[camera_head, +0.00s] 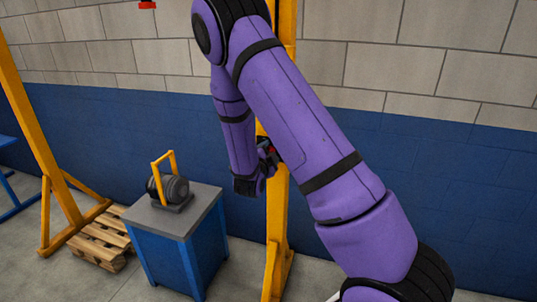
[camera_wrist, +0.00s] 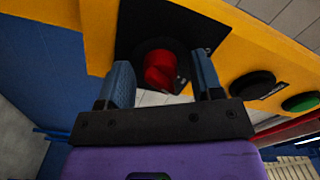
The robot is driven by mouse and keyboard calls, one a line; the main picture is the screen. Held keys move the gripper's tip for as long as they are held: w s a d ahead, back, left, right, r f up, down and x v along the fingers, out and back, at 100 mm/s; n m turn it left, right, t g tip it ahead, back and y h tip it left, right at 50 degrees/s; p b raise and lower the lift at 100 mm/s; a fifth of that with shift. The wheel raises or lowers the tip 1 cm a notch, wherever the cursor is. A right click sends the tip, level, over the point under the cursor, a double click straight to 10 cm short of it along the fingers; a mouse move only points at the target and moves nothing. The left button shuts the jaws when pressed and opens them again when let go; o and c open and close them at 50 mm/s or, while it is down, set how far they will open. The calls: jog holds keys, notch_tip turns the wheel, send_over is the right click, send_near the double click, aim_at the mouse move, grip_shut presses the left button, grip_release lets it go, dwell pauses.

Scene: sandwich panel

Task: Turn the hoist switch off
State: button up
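A red switch knob (camera_wrist: 160,72) sits on a black plate (camera_wrist: 140,25) on the yellow post, in the upper middle of the wrist view. My gripper (camera_wrist: 162,60) is open, with one blue-grey finger on each side of the knob. Gaps show between the knob and both fingers, so they appear apart from it. Which way the knob is turned cannot be told.
A black button (camera_wrist: 252,85) and a green button (camera_wrist: 300,102) are on the post right of the knob. In the head view a blue cabinet (camera_head: 165,262) bears a motor (camera_head: 170,188) with a yellow handle. A wooden pallet (camera_head: 100,245) lies behind it at left.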

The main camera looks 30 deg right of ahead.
jog(key=c, duration=0.9)
jog(key=shift+o, duration=0.2)
jog(key=shift+n, duration=0.3)
jog(key=n, duration=1.1)
jog(key=shift+n, duration=0.3)
jog(key=o, duration=0.9)
jog(key=shift+o, duration=0.2)
